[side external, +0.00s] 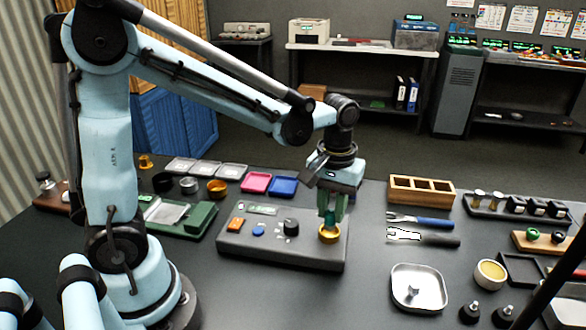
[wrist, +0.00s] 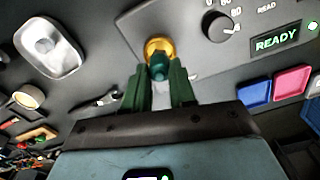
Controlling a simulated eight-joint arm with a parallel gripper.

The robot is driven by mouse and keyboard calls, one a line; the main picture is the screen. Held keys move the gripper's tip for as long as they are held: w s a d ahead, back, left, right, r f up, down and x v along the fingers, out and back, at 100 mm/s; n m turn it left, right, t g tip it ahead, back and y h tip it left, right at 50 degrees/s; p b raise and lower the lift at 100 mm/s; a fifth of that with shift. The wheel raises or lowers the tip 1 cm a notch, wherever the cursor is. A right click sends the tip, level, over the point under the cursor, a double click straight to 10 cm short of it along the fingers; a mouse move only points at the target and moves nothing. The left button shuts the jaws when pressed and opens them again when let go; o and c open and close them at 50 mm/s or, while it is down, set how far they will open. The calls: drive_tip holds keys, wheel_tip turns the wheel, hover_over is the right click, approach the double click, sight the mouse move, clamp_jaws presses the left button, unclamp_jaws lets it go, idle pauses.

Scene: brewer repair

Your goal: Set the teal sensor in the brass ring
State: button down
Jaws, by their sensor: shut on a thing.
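The brass ring (side external: 329,236) sits at the right front of the grey brewer panel (side external: 262,246). It also shows at the top middle of the wrist view (wrist: 158,45). My gripper (side external: 331,219) points down right above the ring and is shut on the teal sensor (wrist: 160,66). In the wrist view the sensor is between the green fingers and overlaps the ring's near part. In the side view the fingers hide most of the sensor. I cannot tell whether its lower end is inside the ring or just above it.
The panel carries a black knob (side external: 291,227), a blue button (side external: 258,231) and a lit READY display (wrist: 277,42). Pink (side external: 256,183) and blue (side external: 284,187) trays lie behind it. A metal tray (side external: 418,290), tools and a wooden box (side external: 421,189) lie to the right.

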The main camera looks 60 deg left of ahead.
drive_tip(key=shift+f, duration=1)
idle(1.4)
drive_tip(key=c, duration=0.8)
unclamp_jaws()
drive_tip(key=shift+c, duration=0.2)
drive_tip(key=shift+o, duration=0.3)
drive_tip(key=o, duration=0.3)
drive_tip(key=shift+r, duration=4.15)
